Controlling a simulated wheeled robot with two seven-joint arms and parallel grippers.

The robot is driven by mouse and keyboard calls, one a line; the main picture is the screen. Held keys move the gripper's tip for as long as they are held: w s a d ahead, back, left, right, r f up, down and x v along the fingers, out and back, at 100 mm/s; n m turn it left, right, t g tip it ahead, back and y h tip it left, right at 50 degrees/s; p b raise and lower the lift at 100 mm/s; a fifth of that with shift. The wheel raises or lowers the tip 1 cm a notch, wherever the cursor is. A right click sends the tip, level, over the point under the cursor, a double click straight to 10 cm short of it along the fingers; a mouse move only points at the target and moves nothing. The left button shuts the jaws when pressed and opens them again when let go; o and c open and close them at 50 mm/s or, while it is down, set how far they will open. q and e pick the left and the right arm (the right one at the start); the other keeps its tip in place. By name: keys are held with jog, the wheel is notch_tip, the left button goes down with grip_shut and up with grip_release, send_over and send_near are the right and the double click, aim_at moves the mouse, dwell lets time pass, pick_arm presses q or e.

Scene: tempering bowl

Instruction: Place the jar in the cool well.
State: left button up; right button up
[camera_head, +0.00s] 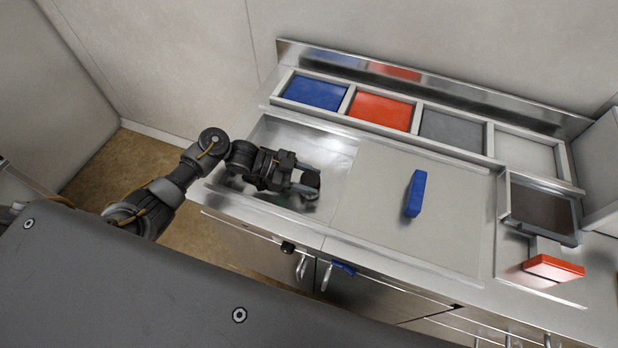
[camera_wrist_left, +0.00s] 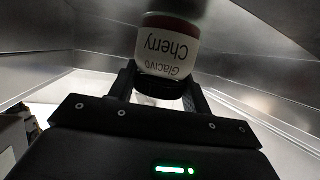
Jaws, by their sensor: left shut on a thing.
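The jar (camera_wrist_left: 168,45) has a white label reading "Glacivo Cherry", upside down in the left wrist view, with a dark red band and a black end by the fingers. My left gripper (camera_head: 306,184) is shut on it; the fingers lie on both sides of the black end. In the head view the gripper is over the steel basin (camera_head: 265,130) at the left of the counter, and the jar is hard to make out. Of the back row of framed wells, the blue one (camera_head: 315,93) is leftmost; I cannot tell if it is the cool well. My right gripper is out of view.
Beside the blue well are a red well (camera_head: 381,110), a grey one (camera_head: 453,130) and a pale one (camera_head: 525,150). A blue block (camera_head: 415,193) lies on the pale board (camera_head: 450,220). A dark tray (camera_head: 540,207) and a red block (camera_head: 553,267) are at the right.

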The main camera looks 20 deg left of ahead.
pick_arm(q)
jog(key=shift+f, duration=0.2)
jog(key=o, duration=1.2)
jog(key=shift+c, duration=0.2)
jog(key=b+v, duration=0.2)
jog(key=v, duration=0.4)
jog(key=shift+a, duration=0.3)
jog(key=shift+s+a+r, duration=0.1)
jog(key=shift+a+r, duration=0.2)
jog(key=shift+a, duration=0.05)
